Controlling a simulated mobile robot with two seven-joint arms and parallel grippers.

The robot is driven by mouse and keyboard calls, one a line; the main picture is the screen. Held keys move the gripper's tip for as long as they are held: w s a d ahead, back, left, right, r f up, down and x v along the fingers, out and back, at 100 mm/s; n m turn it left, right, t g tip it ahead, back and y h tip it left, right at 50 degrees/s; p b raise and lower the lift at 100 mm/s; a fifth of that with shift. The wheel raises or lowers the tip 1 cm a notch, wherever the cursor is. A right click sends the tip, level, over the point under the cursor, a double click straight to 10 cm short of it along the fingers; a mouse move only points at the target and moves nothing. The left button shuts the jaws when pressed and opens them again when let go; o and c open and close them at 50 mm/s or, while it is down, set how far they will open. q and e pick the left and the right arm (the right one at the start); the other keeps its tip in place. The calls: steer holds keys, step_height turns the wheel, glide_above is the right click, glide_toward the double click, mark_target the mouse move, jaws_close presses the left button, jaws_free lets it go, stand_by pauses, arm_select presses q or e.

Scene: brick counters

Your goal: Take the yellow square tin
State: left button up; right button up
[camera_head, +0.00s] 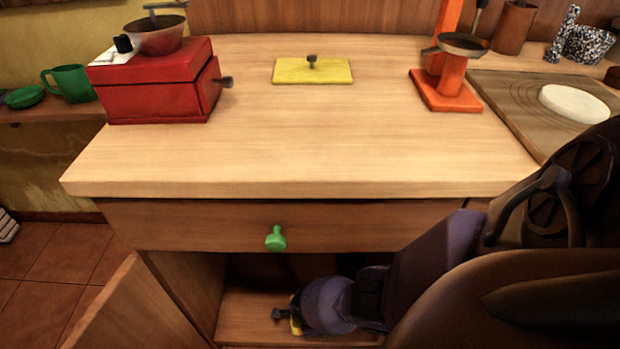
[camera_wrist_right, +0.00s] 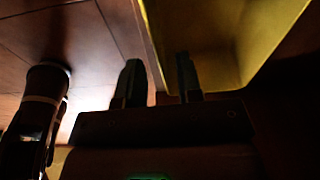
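A yellow square piece with a dark knob (camera_head: 312,70) lies flat on the counter in the head view. In the open cabinet below, a small part of another yellow thing (camera_head: 296,318) shows beside a dark knob, mostly hidden by my right gripper. In the right wrist view a large yellow walled thing (camera_wrist_right: 205,35), likely the tin, fills the top right. My right gripper (camera_wrist_right: 158,80) has its fingers apart at its lower left edge. One finger overlaps the yellow wall; whether they touch I cannot tell. My left gripper is not in view.
The counter (camera_head: 300,150) is clear in the middle. A red box (camera_head: 155,85) with a bowl stands at the left, an orange stand (camera_head: 448,90) at the right. A drawer with a green knob (camera_head: 275,238) sits above the cabinet opening. The cabinet door (camera_head: 135,310) stands open at the left.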

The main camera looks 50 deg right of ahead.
steer(key=shift+s+d+f, duration=0.1)
steer(key=shift+s+f, duration=0.15)
steer(key=shift+f, duration=0.25)
steer(key=shift+s+f, duration=0.2)
steer(key=shift+f, duration=0.25)
steer(key=shift+w+f+b, duration=0.15)
steer(key=shift+f+b, duration=0.15)
steer(key=shift+b, duration=0.25)
steer(key=shift+w+r, duration=0.1)
steer(key=shift+w, duration=0.05)
jaws_close()
